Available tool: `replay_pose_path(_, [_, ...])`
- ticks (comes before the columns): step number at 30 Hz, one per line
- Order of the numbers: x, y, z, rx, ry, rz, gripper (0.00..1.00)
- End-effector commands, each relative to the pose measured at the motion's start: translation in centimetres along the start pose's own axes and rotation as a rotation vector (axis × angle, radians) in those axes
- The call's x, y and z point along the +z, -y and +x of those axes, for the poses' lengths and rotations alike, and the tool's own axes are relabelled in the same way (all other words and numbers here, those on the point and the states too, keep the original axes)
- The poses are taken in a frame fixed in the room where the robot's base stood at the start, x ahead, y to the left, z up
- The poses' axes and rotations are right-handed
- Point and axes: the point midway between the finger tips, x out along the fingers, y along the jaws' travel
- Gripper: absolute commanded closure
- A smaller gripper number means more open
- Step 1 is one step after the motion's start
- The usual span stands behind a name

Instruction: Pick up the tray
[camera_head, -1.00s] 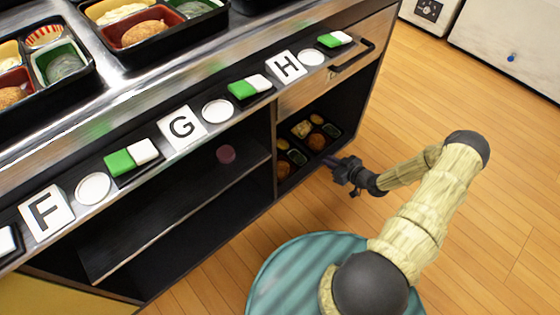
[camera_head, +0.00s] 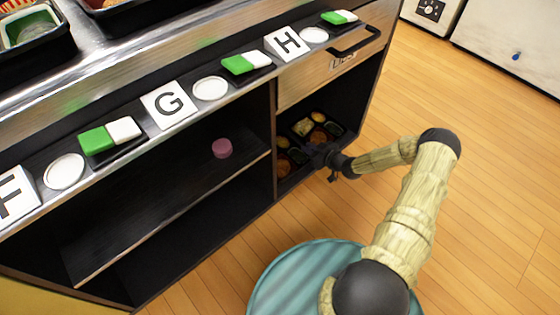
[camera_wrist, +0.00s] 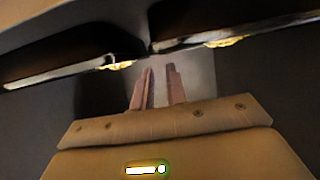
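Black bento trays with several foods sit low in the right compartment of the counter. One tray (camera_head: 312,146) is behind another tray (camera_head: 281,181), partly hidden by my gripper. Which one the task means, I cannot tell. My gripper (camera_head: 322,154) reaches in at the compartment's front, close to the trays' right side; contact cannot be told. In the wrist view, my gripper's two fingers (camera_wrist: 160,88) are apart with nothing seen between them. Two dark tray edges, left (camera_wrist: 62,75) and right (camera_wrist: 245,36), lie beyond the fingertips, with a narrow gap between them.
A divider panel (camera_head: 273,140) bounds the compartment on the left, and a drawer with a black handle (camera_head: 354,42) is above. The left compartment's shelf holds a pink round object (camera_head: 222,148). The wooden floor (camera_head: 490,200) on the right is clear.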

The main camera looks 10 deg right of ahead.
Motion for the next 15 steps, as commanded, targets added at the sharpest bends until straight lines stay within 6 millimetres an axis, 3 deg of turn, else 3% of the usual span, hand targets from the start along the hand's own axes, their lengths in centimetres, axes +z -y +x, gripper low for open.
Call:
replay_pose_path(7, [0.2,0.0,0.4,0.000,0.000,0.000,0.85])
replay_pose_path(15, [1.0,-0.1,3.1,0.000,-0.002,0.000,0.85])
